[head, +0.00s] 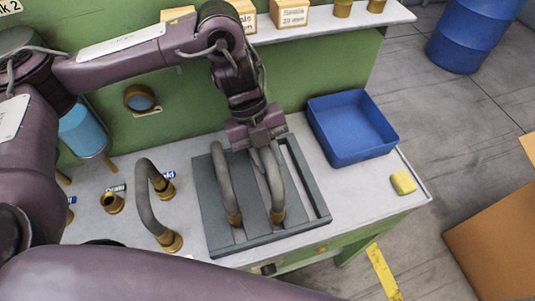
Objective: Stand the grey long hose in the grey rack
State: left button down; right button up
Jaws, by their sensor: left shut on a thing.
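The grey rack (319,206) lies on the white bench top, a flat frame with long slots. Two grey hoses with brass ends stand at it, one on the left (223,180) and one on the right (274,188). My left gripper (258,146) points down over the back of the rack and is shut on the upper end of the right grey hose. Its fingers hide that end. The hose's lower brass end is at the rack's front; I cannot tell whether it is seated. My right gripper is not in view.
A third, bent grey hose (144,196) with brass ends stands left of the rack, near a brass fitting (112,203). A blue bin (351,153) is behind right. A yellow block (403,182) lies near the bench's right edge. Shelf boxes (289,16) are above.

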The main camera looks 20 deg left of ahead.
pick_arm(q)
jog(key=shift+f+b, duration=0.65)
jog(key=shift+f, duration=0.3)
jog(key=c, duration=1.1)
grip_release()
jog(key=shift+v, duration=3.9)
